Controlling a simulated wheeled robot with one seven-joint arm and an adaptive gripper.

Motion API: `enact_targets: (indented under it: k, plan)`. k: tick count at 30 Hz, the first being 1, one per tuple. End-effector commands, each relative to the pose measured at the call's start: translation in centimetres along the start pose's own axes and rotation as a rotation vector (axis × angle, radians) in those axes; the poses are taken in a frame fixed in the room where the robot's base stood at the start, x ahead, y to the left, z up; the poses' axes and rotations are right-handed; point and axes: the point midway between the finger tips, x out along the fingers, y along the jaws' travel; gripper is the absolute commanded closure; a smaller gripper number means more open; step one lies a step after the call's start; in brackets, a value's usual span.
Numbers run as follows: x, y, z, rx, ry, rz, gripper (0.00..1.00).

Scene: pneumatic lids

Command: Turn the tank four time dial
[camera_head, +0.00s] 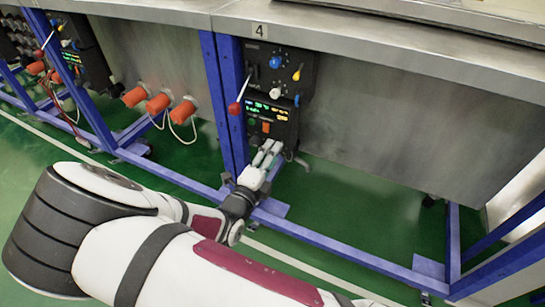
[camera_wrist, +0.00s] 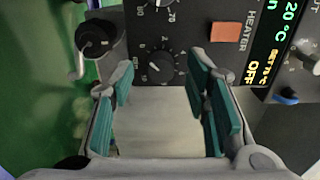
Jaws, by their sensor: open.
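The tank marked 4 has a black control panel (camera_head: 283,124) below its rim, with a lit display and knobs. My gripper (camera_head: 270,152) is at the panel's lower edge. In the wrist view my gripper (camera_wrist: 160,82) is open, with teal pads left and right. A black round dial (camera_wrist: 160,66) with a printed scale shows between the fingers, apart from both pads. A second numbered dial (camera_wrist: 158,2) is cut off at the top edge. I cannot read which one is the time dial. In the head view, my gripper hides the panel's bottom part.
A black knob (camera_wrist: 95,38) with a bent metal lever is left of the fingers. An orange switch (camera_wrist: 226,32) and the display (camera_wrist: 277,35) are right. A red-tipped lever (camera_head: 235,108) and blue frame post (camera_head: 231,100) stand beside the panel. Open floor lies right.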

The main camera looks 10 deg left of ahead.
Motion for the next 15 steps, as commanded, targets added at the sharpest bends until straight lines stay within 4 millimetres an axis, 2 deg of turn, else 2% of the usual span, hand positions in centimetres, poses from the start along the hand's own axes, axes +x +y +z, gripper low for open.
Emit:
enact_targets:
  k: [11,12,15]
  plan:
    - [0.67,-0.06,-0.01,0.001,0.001,-0.001,0.57]
    - [0.67,-0.06,-0.01,0.001,0.001,0.0,0.62]
    - [0.66,-0.05,-0.01,0.001,0.001,0.0,0.84]
